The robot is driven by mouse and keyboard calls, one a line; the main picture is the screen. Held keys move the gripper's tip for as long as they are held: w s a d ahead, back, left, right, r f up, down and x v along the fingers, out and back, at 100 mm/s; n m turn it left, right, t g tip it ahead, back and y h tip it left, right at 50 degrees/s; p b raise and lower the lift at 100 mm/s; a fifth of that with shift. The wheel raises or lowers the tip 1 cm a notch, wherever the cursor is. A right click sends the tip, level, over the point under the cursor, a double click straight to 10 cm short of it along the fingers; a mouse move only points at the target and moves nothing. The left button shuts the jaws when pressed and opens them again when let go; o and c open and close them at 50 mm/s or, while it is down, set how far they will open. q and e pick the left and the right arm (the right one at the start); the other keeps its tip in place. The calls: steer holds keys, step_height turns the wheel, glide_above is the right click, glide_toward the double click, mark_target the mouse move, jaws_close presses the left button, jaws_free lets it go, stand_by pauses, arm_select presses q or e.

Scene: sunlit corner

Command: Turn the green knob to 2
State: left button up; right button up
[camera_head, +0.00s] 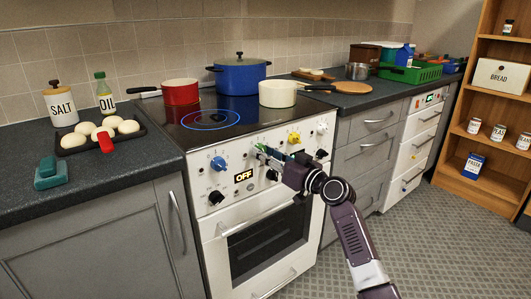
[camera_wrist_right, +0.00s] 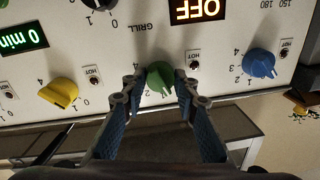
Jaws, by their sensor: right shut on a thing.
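The green knob (camera_wrist_right: 160,80) is on the white stove front, in the middle of the right wrist view. My right gripper (camera_wrist_right: 159,84) is shut on it, with one fingertip on each side. A 2 and a 4 show on its dial, and the other marks are partly covered. I cannot tell exactly where the knob points. In the head view my right gripper (camera_head: 264,153) is at the stove front, and the knob is mostly hidden by the fingers. My left gripper is not in view.
A blue knob (camera_head: 218,163) and a yellow knob (camera_head: 294,138) flank the green one. Black knobs and an OFF display (camera_head: 244,175) sit below. A red pot (camera_head: 181,92), blue pot (camera_head: 239,75) and white pot (camera_head: 278,94) stand on the stove. The floor in front is clear.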

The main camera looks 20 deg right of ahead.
arm_select(q)
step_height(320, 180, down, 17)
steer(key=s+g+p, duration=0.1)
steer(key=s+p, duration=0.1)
steer(key=p, duration=0.2)
steer(key=shift+p, duration=0.35)
arm_select(e)
steer(key=shift+f+m+t+h, duration=0.15)
steer(key=shift+m+t, duration=0.1)
steer(key=shift+m, duration=3.1)
steer(key=shift+f+m+t+h, duration=0.15)
steer(key=shift+m+t, duration=0.1)
steer(key=shift+m, duration=3.1)
steer(key=shift+r, duration=0.1)
steer(key=o, duration=1.2)
steer(key=shift+c, duration=0.2)
steer(key=r+v, duration=0.1)
steer(key=v, duration=1.1)
steer(key=shift+f, duration=0.45)
